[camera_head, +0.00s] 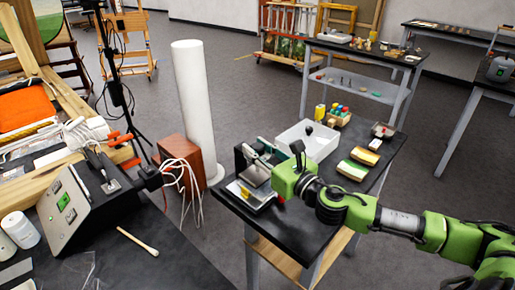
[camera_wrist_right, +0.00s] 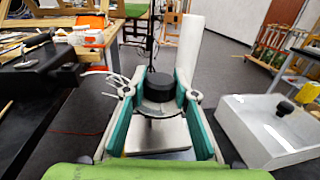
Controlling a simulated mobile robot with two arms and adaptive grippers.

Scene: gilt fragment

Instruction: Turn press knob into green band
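The small press (camera_head: 257,172) stands near the left end of the black table, with a pale plate at its base. Its black round knob (camera_wrist_right: 160,86) shows in the right wrist view above a metal disc. My right gripper (camera_wrist_right: 159,90) has its two teal-padded fingers on either side of the knob, with a gap between them wider than the knob. It looks open, and contact with the knob is not clear. In the head view, my right gripper (camera_head: 271,166) reaches the press from the right and hides part of it. No green band is discernible on the press. My left gripper is out of view.
A white tray (camera_head: 325,140) with a dark knobbed item is behind the press. A white column (camera_head: 190,100) stands behind left. A control box (camera_head: 75,205) with a green square sits on the left bench.

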